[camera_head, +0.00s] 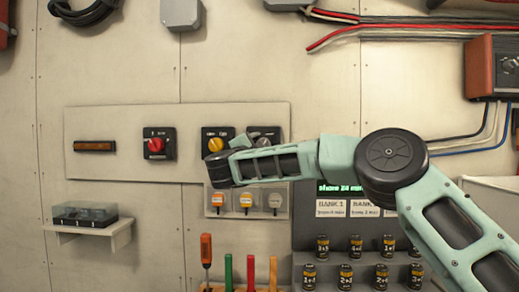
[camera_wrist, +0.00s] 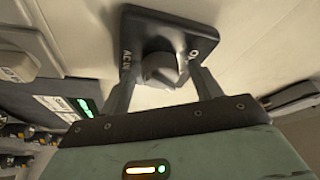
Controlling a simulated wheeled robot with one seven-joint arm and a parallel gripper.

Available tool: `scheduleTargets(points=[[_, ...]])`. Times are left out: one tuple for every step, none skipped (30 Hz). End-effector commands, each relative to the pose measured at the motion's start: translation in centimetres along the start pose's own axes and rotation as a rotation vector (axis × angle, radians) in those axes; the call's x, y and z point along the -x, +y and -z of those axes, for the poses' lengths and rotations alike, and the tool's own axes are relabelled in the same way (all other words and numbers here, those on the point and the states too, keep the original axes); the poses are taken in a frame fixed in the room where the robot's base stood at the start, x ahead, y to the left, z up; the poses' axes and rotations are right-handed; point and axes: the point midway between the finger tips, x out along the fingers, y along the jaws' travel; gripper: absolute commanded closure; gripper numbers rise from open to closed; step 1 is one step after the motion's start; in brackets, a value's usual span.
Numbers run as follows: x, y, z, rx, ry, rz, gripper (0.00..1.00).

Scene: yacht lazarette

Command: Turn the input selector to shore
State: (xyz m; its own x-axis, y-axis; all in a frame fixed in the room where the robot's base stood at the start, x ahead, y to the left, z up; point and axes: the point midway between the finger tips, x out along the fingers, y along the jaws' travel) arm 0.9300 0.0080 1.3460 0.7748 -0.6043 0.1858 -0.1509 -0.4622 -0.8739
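The selector is a grey knob (camera_wrist: 160,68) on a black square plate (camera_wrist: 190,26). Lettering that seems to begin "AC" shows on the plate's left edge in the wrist view; the mark by its right edge is cut off. In the head view the grey knob's switch (camera_head: 265,136) is at the right end of the pale panel, partly behind my arm. My gripper (camera_wrist: 163,76) is open, one finger on either side of the knob, with a gap visible beside each. The fingers are hidden in the head view. I cannot read the knob's setting.
A red-knob switch (camera_head: 155,144) and a yellow-knob switch (camera_head: 214,138) sit left on the same panel (camera_head: 100,170). Below are a small plate of orange and white switches (camera_head: 245,199), upright tool handles (camera_head: 205,250), and a green-lit display (camera_head: 340,187) above battery-like cylinders.

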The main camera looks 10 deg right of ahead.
Motion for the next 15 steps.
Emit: scheduleTargets(points=[[0.1, 0.0, 0.0, 0.0, -0.001, 0.0, 0.36], [0.2, 0.0, 0.0, 0.0, -0.001, 0.001, 0.36], [0.4, 0.0, -0.1, 0.0, -0.001, 0.001, 0.36], [0.7, 0.0, -0.1, 0.0, -0.002, 0.001, 0.36], [1.0, 0.0, -0.1, 0.0, -0.002, 0.002, 0.36], [1.5, 0.0, -0.1, 0.0, -0.002, 0.003, 0.36], [2.0, 0.0, -0.1, 0.0, -0.002, 0.004, 0.36], [2.6, 0.1, -0.2, -0.001, -0.003, 0.004, 0.36], [3.4, 0.1, -0.2, 0.0, -0.003, 0.004, 0.36], [4.1, 0.1, -0.2, -0.001, -0.003, 0.004, 0.36], [4.8, 0.1, -0.2, -0.001, -0.003, 0.005, 0.36], [5.8, 0.2, -0.2, 0.0, -0.003, 0.004, 0.36], [6.5, 0.2, -0.2, 0.0, -0.003, 0.005, 0.36], [7.2, 0.1, -0.2, 0.0, -0.004, 0.005, 0.36], [8.1, 0.2, -0.2, 0.0, -0.003, 0.004, 0.36]])
